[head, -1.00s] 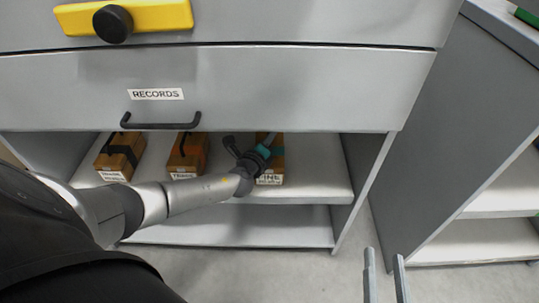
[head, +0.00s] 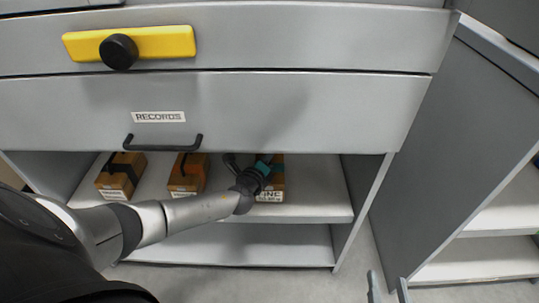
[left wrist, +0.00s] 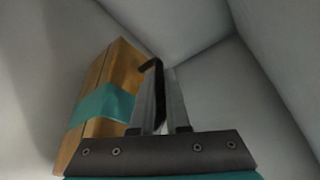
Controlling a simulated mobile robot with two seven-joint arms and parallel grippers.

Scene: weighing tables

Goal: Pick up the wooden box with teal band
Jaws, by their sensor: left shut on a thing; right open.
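The wooden box with the teal band (head: 271,190) is at the right end of the upper open shelf, below the RECORDS drawer. A white label shows on its front. In the left wrist view the box (left wrist: 95,125) fills the left side, its teal band across it. My left gripper (left wrist: 163,98) is shut on the box's black handle. In the head view my left gripper (head: 262,170) is partly hidden by my wrist. I cannot tell whether the box is off the shelf. My right gripper (head: 387,288) is open and empty, its fingertips at the bottom edge.
Two other wooden boxes with dark bands, one at far left (head: 121,176) and one in the middle (head: 188,175), stand on the same shelf (head: 325,190). The RECORDS drawer (head: 300,115) overhangs them. The lower shelf (head: 290,248) is bare. Another grey cabinet (head: 445,150) stands at right.

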